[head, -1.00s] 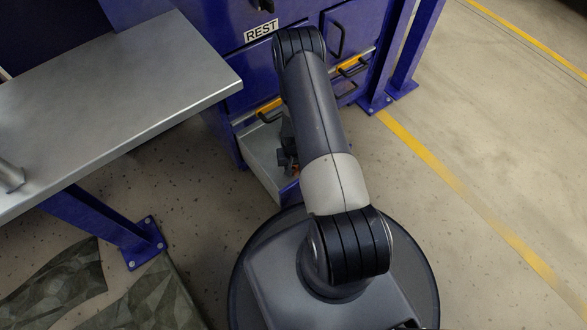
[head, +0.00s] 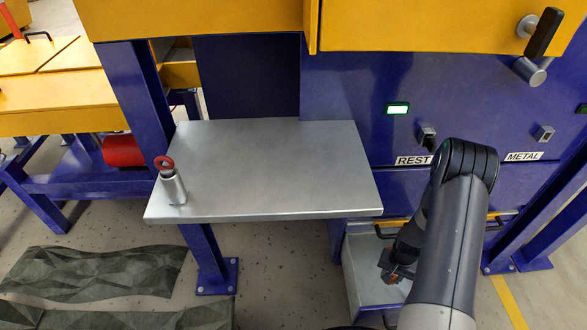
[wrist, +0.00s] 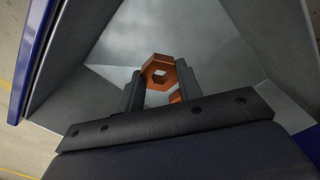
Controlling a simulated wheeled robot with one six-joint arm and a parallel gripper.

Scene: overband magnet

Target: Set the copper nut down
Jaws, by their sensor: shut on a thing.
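The copper nut (wrist: 158,66), an orange-brown hexagonal ring, sits between the two fingers of my gripper (wrist: 160,88) in the wrist view. My gripper is shut on it. A second small copper-coloured patch (wrist: 175,97) shows just below, and I cannot tell whether it is part of the nut. Grey walls of an open drawer surround the gripper. In the head view my gripper (head: 393,271) is low inside the open drawer (head: 360,268) below the REST label (head: 413,160), partly hidden by my arm. I cannot tell whether the nut touches the drawer floor.
A bare grey metal table (head: 265,165) stands left of the drawer, with a metal cylinder topped by a red ring (head: 165,163) at its left edge. A METAL label (head: 524,156) is on the blue cabinet at right. Crumpled dark mats (head: 100,272) lie on the floor at lower left.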

